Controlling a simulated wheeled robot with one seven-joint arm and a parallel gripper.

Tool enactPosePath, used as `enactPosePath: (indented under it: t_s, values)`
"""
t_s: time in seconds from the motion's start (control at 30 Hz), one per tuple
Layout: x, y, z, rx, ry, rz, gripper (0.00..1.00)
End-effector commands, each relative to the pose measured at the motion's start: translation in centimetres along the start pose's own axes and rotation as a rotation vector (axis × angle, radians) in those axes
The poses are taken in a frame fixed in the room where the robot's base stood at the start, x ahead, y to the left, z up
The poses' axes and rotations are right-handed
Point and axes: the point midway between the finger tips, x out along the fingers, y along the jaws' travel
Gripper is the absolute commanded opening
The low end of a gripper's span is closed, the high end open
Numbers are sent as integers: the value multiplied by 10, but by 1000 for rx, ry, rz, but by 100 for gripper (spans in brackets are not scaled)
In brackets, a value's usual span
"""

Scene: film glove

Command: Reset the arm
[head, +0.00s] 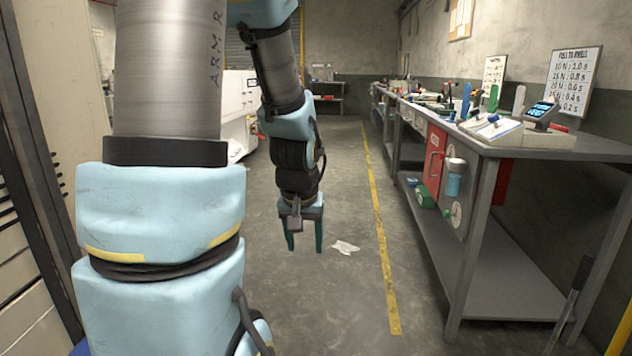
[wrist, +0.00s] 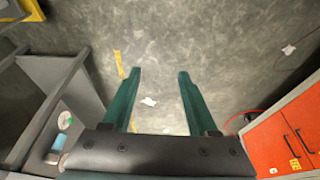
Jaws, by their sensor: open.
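My gripper (head: 304,248) hangs from my blue-and-grey arm in the middle of the head view, above the concrete floor. Its two green fingers point down and stand apart, with nothing between them. In the wrist view my gripper (wrist: 159,74) also shows open and empty, with bare floor beyond the fingertips. A crumpled white scrap (head: 345,247) lies on the floor, to the right of the fingers in the head view. A white scrap (wrist: 149,101) shows between the fingers in the wrist view, down on the floor.
A long grey workbench (head: 545,146) with tools, a touch-screen device (head: 541,113) and a sign (head: 573,75) runs along the right. A yellow line (head: 381,230) marks the floor beside it. An orange-fronted cabinet (wrist: 278,146) stands at the wrist view's lower right. The aisle floor is mostly clear.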

Motion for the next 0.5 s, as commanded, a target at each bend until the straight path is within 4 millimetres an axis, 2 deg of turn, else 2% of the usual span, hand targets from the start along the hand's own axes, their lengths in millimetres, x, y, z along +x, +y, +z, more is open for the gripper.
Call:
enactPosePath:
  t_s: [0.03,0.1,0.2,0.23,0.5]
  values:
    - [-7,-13,18,-17,-37,-10,59]
    - [-15,-25,43,-34,-94,-14,59]
    - [-30,-36,76,-55,-170,-3,59]
    - [-41,-35,68,-47,-164,-3,59]
    - [-97,-34,49,-45,-162,-4,59]
